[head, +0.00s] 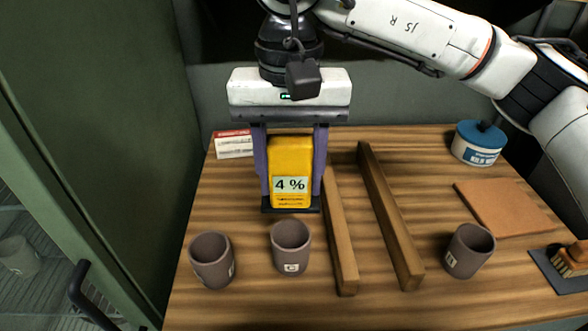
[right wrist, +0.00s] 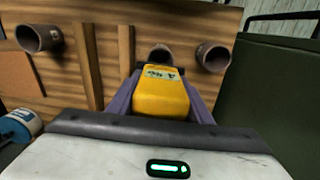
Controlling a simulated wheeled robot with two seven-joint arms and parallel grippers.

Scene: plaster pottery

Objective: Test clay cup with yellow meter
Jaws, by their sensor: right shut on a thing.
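My right gripper (head: 291,203) points down with its two purple fingers on either side of the yellow meter (head: 290,160), shut on it. The meter is upright, and its display reads 4 %. A dark pad (head: 268,209) shows at its lower end; I cannot tell whether the meter touches it. In the right wrist view the meter (right wrist: 160,95) sits between the fingers. The middle grey-brown clay cup (head: 291,250) stands just in front of the meter, apart from it, with a letter label. Another cup (head: 211,262) stands to its left, a third (head: 469,252) at the right. My left gripper is not in view.
Two wooden rails (head: 390,220) run front to back between the middle and right cups. A blue-and-white tub (head: 478,143), a brown board (head: 505,207) and a brush (head: 572,258) are at right. A red-and-white box (head: 233,145) is at back left. A green cabinet (head: 90,130) borders the left.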

